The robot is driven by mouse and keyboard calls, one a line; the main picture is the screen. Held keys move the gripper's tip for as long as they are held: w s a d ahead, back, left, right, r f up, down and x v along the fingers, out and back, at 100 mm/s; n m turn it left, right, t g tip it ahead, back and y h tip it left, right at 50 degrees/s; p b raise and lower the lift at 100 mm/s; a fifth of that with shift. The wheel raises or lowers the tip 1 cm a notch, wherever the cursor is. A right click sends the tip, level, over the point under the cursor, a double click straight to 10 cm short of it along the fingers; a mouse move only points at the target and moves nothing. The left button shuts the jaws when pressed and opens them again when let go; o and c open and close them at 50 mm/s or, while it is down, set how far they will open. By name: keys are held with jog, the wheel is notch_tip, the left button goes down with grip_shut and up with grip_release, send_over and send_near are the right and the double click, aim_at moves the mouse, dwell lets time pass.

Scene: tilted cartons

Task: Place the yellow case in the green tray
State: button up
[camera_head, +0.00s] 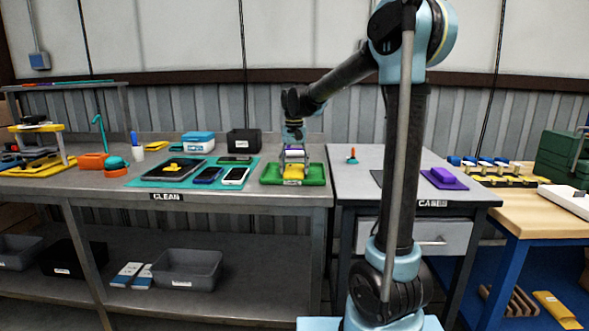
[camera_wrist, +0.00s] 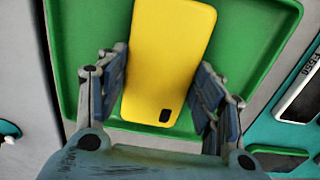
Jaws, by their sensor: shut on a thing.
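The yellow case (camera_wrist: 165,60) lies between the fingers of my gripper (camera_wrist: 160,105) in the wrist view, with its dark camera cutout toward me. My gripper is shut on the case's two long sides. The green tray (camera_wrist: 68,50) is behind and around the case in that view. In the head view, my gripper (camera_head: 293,165) is down at the green tray (camera_head: 311,180), and the yellow case (camera_head: 293,173) shows inside the tray's outline. I cannot tell whether the case touches the tray floor.
Left of the tray, a teal mat (camera_head: 190,184) holds several phones. A black box (camera_head: 243,141) and a blue-and-white box (camera_head: 198,142) stand behind. A purple case (camera_head: 443,178) lies on the separate table to the right, beyond my arm.

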aim_at(294, 170)
jog(key=o, duration=1.1)
notch_tip(294, 170, up, 12)
jog(key=shift+r, duration=0.1)
jog(key=shift+s, duration=0.1)
